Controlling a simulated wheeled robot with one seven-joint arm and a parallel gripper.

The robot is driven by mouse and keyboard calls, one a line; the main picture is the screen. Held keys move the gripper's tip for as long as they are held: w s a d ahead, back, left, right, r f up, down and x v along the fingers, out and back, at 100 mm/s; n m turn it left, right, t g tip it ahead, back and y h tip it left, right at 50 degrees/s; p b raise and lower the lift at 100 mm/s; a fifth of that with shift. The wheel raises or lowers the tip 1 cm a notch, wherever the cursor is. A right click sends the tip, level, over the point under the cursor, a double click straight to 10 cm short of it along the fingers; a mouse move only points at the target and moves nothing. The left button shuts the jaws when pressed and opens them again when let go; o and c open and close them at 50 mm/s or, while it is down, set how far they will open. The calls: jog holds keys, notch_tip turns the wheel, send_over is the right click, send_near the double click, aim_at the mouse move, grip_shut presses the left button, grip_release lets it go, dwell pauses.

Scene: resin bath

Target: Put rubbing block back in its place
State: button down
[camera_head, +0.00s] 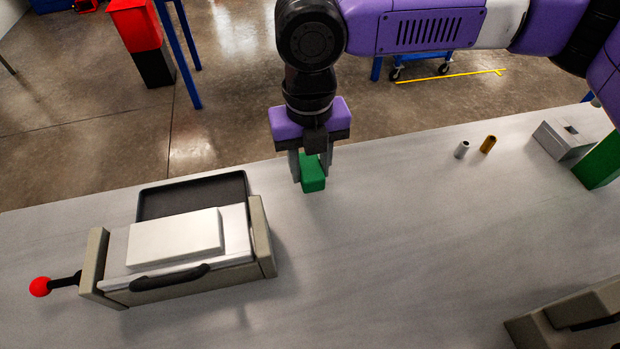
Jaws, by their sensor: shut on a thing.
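My gripper (312,178) points down above the near side of the far table edge. It is shut on a small green block (314,184), which I take to be the rubbing block. The fingers cover the block's left and right sides. Whether the block touches the table or hangs just above it I cannot tell. No place for it is clearly marked in this view.
A beige vise-like fixture (265,240) with a white block (175,238), black handle and red-knobbed lever stands left, a dark tray (160,205) behind it. Right are grey and brass cylinders (488,144), a grey box (562,142) and a larger green block (598,163). The table's middle is clear.

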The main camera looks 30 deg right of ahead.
aim_at(310, 182)
jog(key=shift+f, duration=2.1)
jog(key=shift+f, duration=0.1)
jog(key=c, duration=0.9)
grip_release()
notch_tip(310, 182, up, 12)
jog(key=shift+r+p, duration=0.1)
jog(key=shift+p, duration=0.2)
